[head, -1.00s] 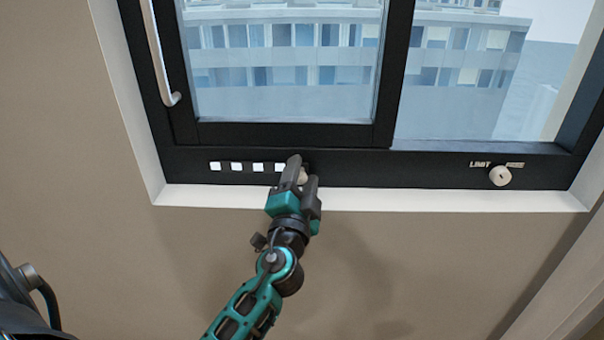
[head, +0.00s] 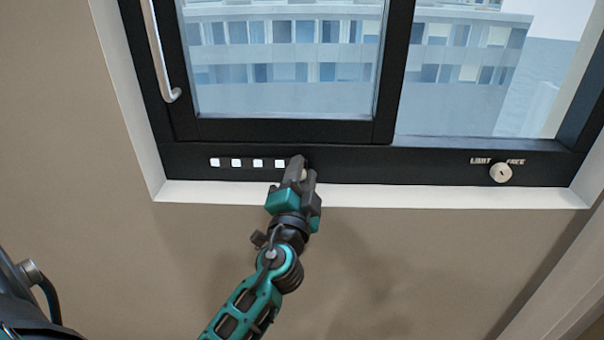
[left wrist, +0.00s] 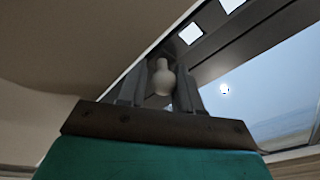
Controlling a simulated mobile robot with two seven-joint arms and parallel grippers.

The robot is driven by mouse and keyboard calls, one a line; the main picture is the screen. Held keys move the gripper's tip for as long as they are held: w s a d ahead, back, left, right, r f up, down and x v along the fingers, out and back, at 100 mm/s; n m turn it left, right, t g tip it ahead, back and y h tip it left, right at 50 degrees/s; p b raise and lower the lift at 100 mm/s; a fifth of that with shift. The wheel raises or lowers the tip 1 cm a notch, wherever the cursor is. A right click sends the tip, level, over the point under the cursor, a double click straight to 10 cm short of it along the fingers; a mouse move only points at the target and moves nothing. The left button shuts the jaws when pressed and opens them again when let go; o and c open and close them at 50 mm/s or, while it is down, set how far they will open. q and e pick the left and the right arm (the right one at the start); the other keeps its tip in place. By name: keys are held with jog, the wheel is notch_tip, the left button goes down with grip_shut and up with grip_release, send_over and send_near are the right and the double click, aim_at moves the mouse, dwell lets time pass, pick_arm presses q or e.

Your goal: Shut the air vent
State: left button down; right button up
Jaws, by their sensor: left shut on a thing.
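The air vent is a row of several bright square openings (head: 247,163) in the black lower window frame, and they show open. My left gripper (head: 304,168) is at the right end of this row, shut on a small pale knob. The left wrist view shows the knob (left wrist: 164,80) with its round end between the two fingers, and bright vent openings (left wrist: 190,33) beyond. In the head view the fingers mostly hide the knob and the frame just around it. My right gripper is not in view.
A round knob (head: 501,173) with lettering above it sits further right on the frame. A metal handle (head: 160,60) is on the left of the window sash. The white sill (head: 420,197) runs below the frame, close under my left gripper.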

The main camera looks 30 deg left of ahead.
aim_at(290, 157)
pick_arm(q)
jog(key=shift+s+a+r, duration=0.15)
jog(key=shift+s+a, duration=0.15)
jog(key=shift+a, duration=0.2)
jog(key=shift+s+a+r, duration=0.15)
jog(key=shift+s+a, duration=0.15)
jog(key=shift+a, duration=0.2)
jog(key=shift+a+r, duration=0.1)
jog(key=shift+a, duration=0.1)
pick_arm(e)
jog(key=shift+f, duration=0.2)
pick_arm(q)
jog(key=c, duration=0.9)
grip_release()
jog(key=shift+s+a, duration=0.1)
jog(key=shift+c, duration=0.2)
